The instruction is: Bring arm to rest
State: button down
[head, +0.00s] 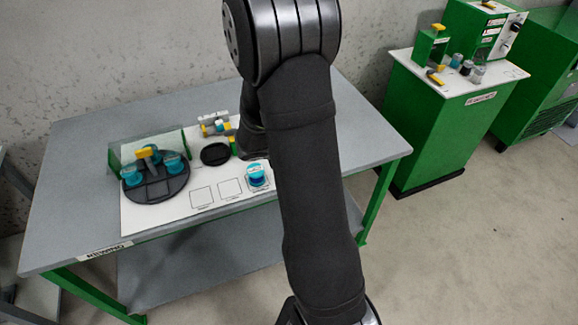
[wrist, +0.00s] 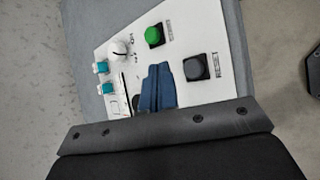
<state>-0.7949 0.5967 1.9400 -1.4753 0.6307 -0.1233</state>
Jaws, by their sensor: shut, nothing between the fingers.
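My gripper (wrist: 156,80) shows in the wrist view as two blue fingers pressed together, with nothing between them. It is over a white control panel (wrist: 190,40), and the height above it is hard to tell. In the head view my dark arm crosses the middle and the gripper is not visible. A spool of blue cable (head: 257,177) stands on the white board (head: 150,220) of the grey table, just left of my arm. No cable is seen at the gripper.
The panel bears a green button (wrist: 154,36), a dark button (wrist: 195,67), a white knob (wrist: 119,51) and teal parts (wrist: 105,88). A black round holder (head: 155,190) with teal spools is on the grey table (head: 75,190). A green cabinet (head: 435,135) stands right.

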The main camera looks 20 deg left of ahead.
jog(key=shift+r, duration=0.2)
jog(key=shift+f, duration=1.1)
jog(key=shift+r, duration=3)
